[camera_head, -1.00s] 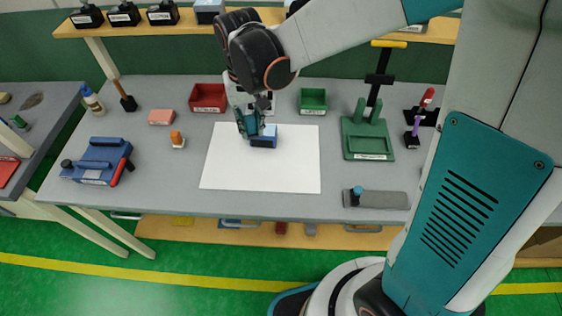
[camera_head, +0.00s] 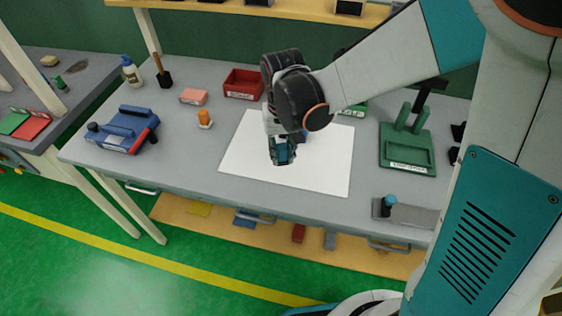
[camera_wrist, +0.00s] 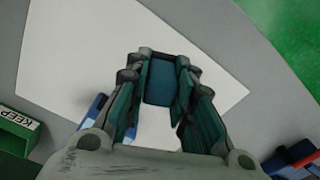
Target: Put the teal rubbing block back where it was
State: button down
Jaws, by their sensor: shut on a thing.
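My gripper (camera_head: 282,162) is over the white sheet (camera_head: 238,165), pointing down. It is shut on the teal rubbing block (camera_wrist: 160,82), which shows between the fingers in the wrist view. In the head view the block (camera_head: 284,151) is mostly hidden by the fingers. I cannot tell its height above the sheet. A blue block (camera_head: 302,134) sits behind the gripper on the sheet, partly covered. In the wrist view, part of it (camera_wrist: 92,108) shows left of the fingers.
A red bin (camera_head: 244,84) and a green bin (camera_head: 354,108) stand behind the sheet. A green fixture (camera_head: 408,158) and a grey piece with a teal knob (camera_head: 408,214) are on the right. A blue tool (camera_head: 124,130) and an orange-topped item (camera_head: 205,118) are left.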

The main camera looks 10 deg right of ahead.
aim_at(282, 146)
jog(key=shift+f+b, duration=1.7)
jog(key=shift+f, duration=1.1)
jog(key=shift+f, duration=0.15)
jog(key=c, duration=1.4)
grip_release()
jog(key=shift+o, duration=0.2)
notch_tip(282, 146, up, 12)
jog(key=p, duration=0.8)
jog(key=shift+r+p, duration=0.2)
jog(key=shift+p, duration=0.15)
